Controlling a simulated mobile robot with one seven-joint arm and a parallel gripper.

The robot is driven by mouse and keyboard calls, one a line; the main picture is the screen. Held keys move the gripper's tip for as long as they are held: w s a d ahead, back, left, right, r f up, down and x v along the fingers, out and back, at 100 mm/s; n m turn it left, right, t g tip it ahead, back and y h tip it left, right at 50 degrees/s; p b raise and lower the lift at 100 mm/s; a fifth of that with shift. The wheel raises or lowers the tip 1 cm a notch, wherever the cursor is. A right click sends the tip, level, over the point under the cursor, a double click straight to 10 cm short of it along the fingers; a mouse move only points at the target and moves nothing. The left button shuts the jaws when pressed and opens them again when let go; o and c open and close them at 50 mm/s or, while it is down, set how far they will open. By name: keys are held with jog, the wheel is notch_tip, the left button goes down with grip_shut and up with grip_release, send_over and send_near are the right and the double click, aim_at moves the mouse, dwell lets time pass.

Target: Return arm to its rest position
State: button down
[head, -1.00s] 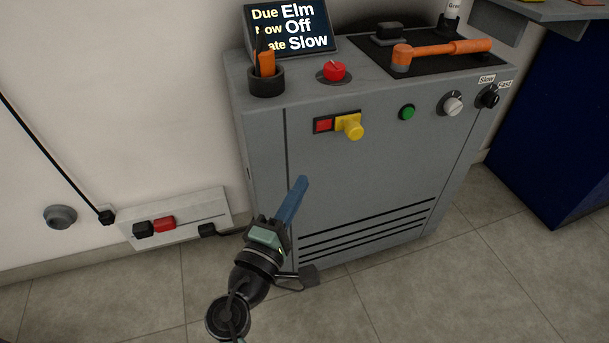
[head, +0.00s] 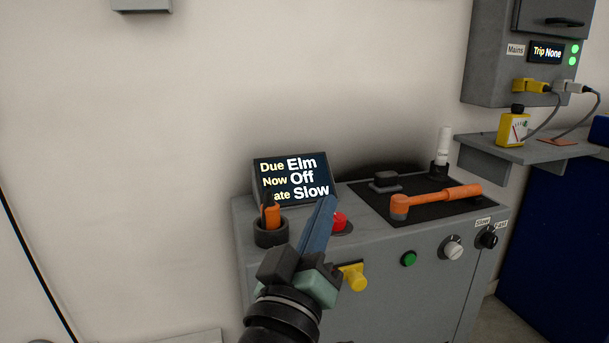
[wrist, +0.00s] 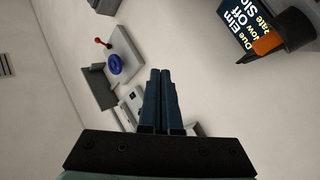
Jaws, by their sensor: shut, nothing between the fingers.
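My gripper (head: 328,213) is raised in front of the grey cabinet (head: 300,318) in the head view. Its blue fingers point up and hide part of the red knob (head: 341,221) and of the screen's lower edge. The fingers also show in the wrist view (wrist: 163,75), side by side and closed with nothing between them. The screen (head: 291,178) reads Due Elm, Now Off and a partly hidden line ending in Slow.

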jog(key=s+a+r+m+t+y, duration=0.1)
jog(key=s+r+t+y, duration=0.1)
jog(key=s+r, duration=0.45)
jog(key=s+r+m+t+y+p, duration=0.1)
jog(key=s+r+t+y, duration=0.15)
jog(key=r, duration=0.65)
jog(key=s+a+r+m+t+y, duration=0.1)
jog(key=s+r+m+t, duration=0.1)
jog(key=s+r, duration=0.5)
notch_tip(320, 180, up, 39)
jog(key=w+y+p, duration=0.1)
jog(key=p, duration=3.7)
jog(key=shift+a+f+n, duration=0.15)
jog(key=shift+n, duration=0.15)
jog(key=shift+w+t, duration=0.1)
jog(key=shift+t, duration=0.15)
